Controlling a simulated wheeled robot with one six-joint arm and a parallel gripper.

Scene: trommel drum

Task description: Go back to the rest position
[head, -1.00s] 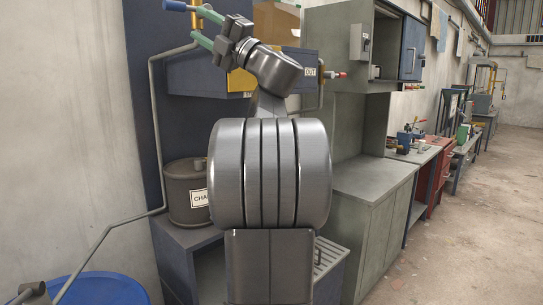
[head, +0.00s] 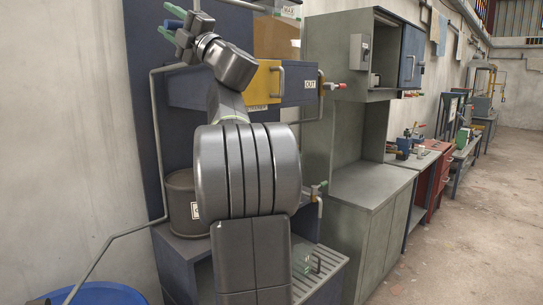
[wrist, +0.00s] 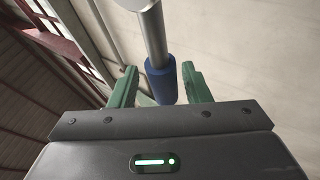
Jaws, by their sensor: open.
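My gripper (head: 180,30) is raised at the upper left of the head view, in front of the dark blue machine panel (head: 140,60). In the wrist view its two green fingers (wrist: 160,70) stand apart. A blue grip (wrist: 161,82) on a grey metal rod (wrist: 152,35) shows between the fingers, with gaps on both sides. My arm hides part of the machine.
A dark drum (head: 185,205) stands on the lower shelf. A grey bench (head: 372,185) stands to the right. A blue tub (head: 100,293) is at lower left. The floor at right is clear.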

